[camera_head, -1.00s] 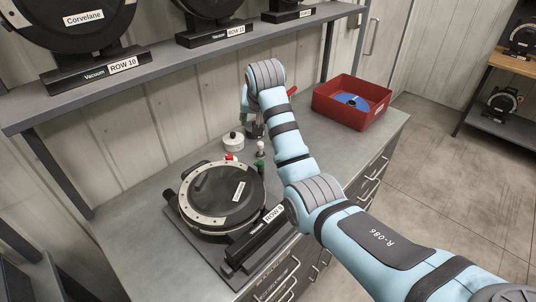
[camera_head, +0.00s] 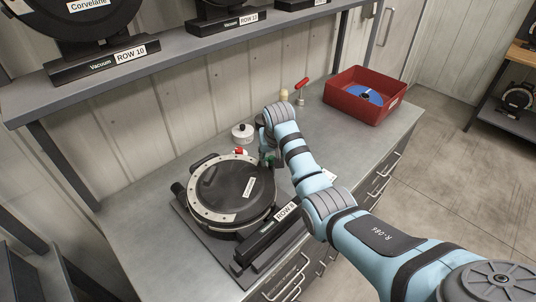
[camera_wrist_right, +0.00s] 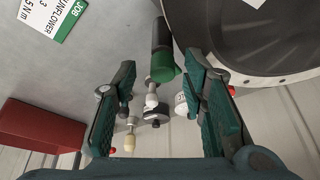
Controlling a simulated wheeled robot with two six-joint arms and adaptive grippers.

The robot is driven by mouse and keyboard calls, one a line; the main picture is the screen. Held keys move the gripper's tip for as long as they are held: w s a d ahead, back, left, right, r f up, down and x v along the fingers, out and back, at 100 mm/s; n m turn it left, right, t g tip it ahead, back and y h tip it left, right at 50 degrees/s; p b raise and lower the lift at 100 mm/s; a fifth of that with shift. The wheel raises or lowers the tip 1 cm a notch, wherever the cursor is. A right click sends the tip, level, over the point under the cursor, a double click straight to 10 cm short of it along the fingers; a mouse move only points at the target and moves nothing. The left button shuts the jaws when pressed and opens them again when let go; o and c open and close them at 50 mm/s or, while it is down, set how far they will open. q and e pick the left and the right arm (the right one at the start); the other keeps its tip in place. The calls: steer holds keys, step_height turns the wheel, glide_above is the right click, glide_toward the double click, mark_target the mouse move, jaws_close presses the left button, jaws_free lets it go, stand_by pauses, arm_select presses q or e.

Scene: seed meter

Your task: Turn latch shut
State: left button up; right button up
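The seed meter (camera_head: 232,192), a round black housing with a pale metal ring, lies on its base on the bench. A small red part (camera_head: 240,151) shows at its far rim. I cannot tell surely which part is the latch. My right gripper (camera_head: 266,150) is low beside the meter's far right rim, partly hidden by my arm. In the right wrist view its fingers (camera_wrist_right: 161,68) are open, with a black post with a green end (camera_wrist_right: 163,62) showing between their tips; contact is not visible. The meter's dark rim (camera_wrist_right: 265,35) lies right of the fingers. My left gripper is out of view.
A red bin (camera_head: 367,103) with a blue disc (camera_head: 362,95) stands at the back right. A white lidded pot (camera_head: 243,132) and a red-handled tool (camera_head: 301,91) stand behind the gripper. A shelf (camera_head: 205,42) with more meters runs above.

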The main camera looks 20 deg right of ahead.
steer(key=shift+a, duration=0.1)
steer(key=shift+s+r, duration=0.1)
steer(key=shift+c, duration=1.2)
steer(key=shift+a, duration=0.1)
jaws_close()
